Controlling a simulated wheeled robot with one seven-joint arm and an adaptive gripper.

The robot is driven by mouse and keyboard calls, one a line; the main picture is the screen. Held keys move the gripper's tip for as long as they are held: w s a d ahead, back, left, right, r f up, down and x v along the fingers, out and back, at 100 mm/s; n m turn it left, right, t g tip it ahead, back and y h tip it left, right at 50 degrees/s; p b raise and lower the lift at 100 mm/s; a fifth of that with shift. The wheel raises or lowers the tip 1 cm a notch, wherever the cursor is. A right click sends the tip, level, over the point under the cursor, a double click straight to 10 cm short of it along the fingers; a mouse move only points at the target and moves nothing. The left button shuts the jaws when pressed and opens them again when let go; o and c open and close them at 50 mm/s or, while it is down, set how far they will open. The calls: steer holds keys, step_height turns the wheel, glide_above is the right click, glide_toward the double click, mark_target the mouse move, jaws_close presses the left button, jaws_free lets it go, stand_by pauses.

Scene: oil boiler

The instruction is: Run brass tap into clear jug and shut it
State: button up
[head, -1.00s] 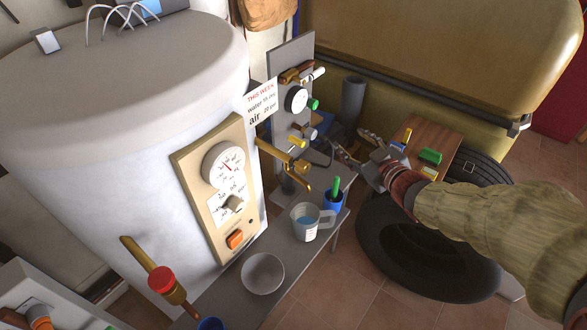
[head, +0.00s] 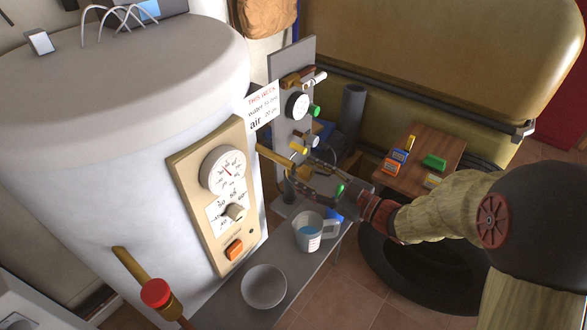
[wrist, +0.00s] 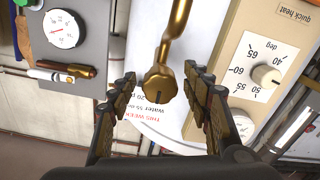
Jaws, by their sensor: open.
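The brass tap (head: 272,158) sticks out from the boiler's front; my gripper hides its spout in the head view. In the wrist view, the tap's round knob (wrist: 160,84) sits between my two open fingers, with a gap on both sides. My gripper (head: 303,175) is open around the tap and holds nothing. The clear jug (head: 304,240) stands upright on the grey bench below my gripper, with its handle to the right. Bluish water shows in it. Whether water runs from the tap cannot be seen.
A white bowl (head: 264,287) stands on the bench (head: 228,312) at the front. A gauge panel (head: 222,190) is left of the tap. A grey board (head: 290,110) with valves stands behind it. A wooden stool (head: 425,150) holds small boxes. A tyre (head: 395,270) lies right.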

mark_target(294, 167)
steer(key=shift+b+x, duration=0.45)
steer(key=shift+x, duration=1.75)
steer(key=shift+c, duration=0.2)
steer(key=c, duration=1.1)
steer(key=shift+c, duration=0.4)
steer(key=shift+f+n+b, duration=0.1)
steer(key=shift+n+b, duration=0.75)
steer(key=shift+n, duration=0.15)
steer(key=o, duration=1.2)
